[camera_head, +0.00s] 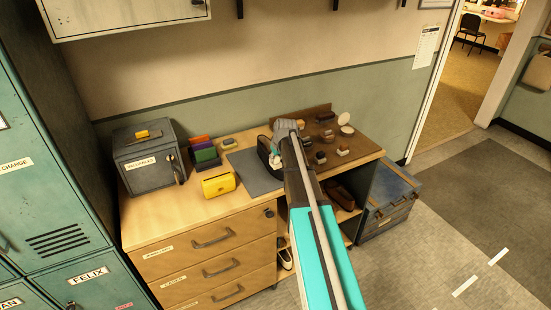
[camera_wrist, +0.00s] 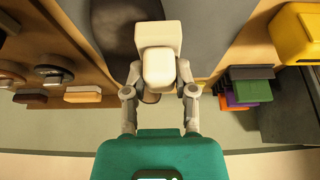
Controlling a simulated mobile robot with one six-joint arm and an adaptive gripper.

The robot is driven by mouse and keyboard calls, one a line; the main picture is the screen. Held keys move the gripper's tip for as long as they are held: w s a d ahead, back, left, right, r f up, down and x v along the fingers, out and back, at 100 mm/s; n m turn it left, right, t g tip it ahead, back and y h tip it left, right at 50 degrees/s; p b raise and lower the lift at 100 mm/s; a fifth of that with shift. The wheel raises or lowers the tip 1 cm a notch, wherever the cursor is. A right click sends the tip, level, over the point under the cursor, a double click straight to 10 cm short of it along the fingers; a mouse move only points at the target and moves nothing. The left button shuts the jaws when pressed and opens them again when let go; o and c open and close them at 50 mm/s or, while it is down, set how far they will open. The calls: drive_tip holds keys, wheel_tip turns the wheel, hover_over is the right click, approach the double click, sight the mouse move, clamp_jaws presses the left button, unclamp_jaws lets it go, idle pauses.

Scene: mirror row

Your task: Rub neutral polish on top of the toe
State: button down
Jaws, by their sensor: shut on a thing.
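A dark shoe (camera_head: 264,147) stands on the grey mat on the counter, partly hidden by my arm. In the wrist view the shoe (camera_wrist: 120,32) lies beyond my gripper, partly covered by a pale cream piece (camera_wrist: 158,68). My gripper (camera_wrist: 158,88) is shut on this cream piece, one grey finger at each side. The piece is over or against the shoe; I cannot tell if it touches. In the head view my gripper (camera_head: 275,160) is beside the shoe, largely hidden by my arm. A pale open tin (camera_head: 346,129) sits on the brown board; I cannot read its label.
The brown board (camera_head: 361,151) at the right holds several tins and brushes. The grey mat (camera_head: 259,181) is partly bare. A yellow box (camera_head: 218,185), coloured upright items (camera_head: 204,151) and a grey valuables box (camera_head: 149,160) stand to the left. A wall rises behind the counter.

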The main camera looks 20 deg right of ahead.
drive_tip(key=shift+f+b, duration=0.7)
drive_tip(key=shift+f, duration=0.05)
drive_tip(key=shift+d, duration=0.15)
idle(0.3)
drive_tip(key=shift+w+d+r, duration=0.1)
drive_tip(key=shift+w+d, duration=0.05)
drive_tip(key=shift+d, duration=1.7)
drive_tip(key=shift+d, duration=0.1)
drive_tip(key=shift+w+d, duration=0.1)
drive_tip(key=shift+d, duration=1.8)
drive_tip(key=shift+w, duration=0.15)
drive_tip(key=shift+w, duration=0.3)
drive_tip(key=shift+a, duration=0.1)
